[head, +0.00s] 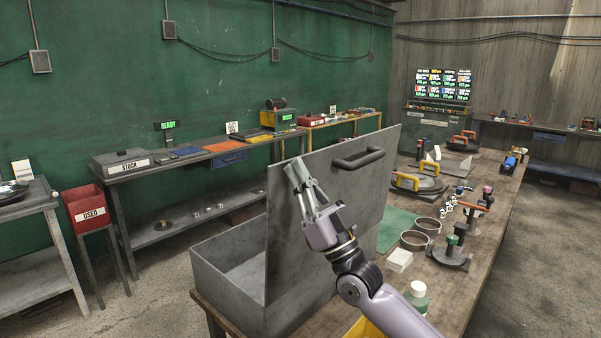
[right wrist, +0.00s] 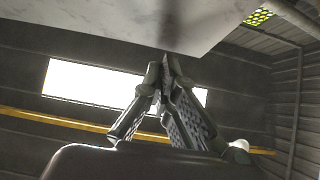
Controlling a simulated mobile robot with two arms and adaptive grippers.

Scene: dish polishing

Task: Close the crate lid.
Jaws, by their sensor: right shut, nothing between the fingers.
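The grey metal crate (head: 222,285) stands on the near end of the wooden workbench, open on its left side. Its lid (head: 345,205) stands upright, with a dark bar handle (head: 358,158) near its top edge. My right gripper (head: 297,173) is shut and empty, fingers pointing up, in front of the lid's handle-side face and left of the handle. In the right wrist view the shut fingertips (right wrist: 168,68) are close under a grey panel, seemingly the lid (right wrist: 110,18); I cannot tell whether they touch. My left gripper is not in view.
Something yellow (head: 364,329) lies at the near edge. A red bin (head: 87,209) stands at left.

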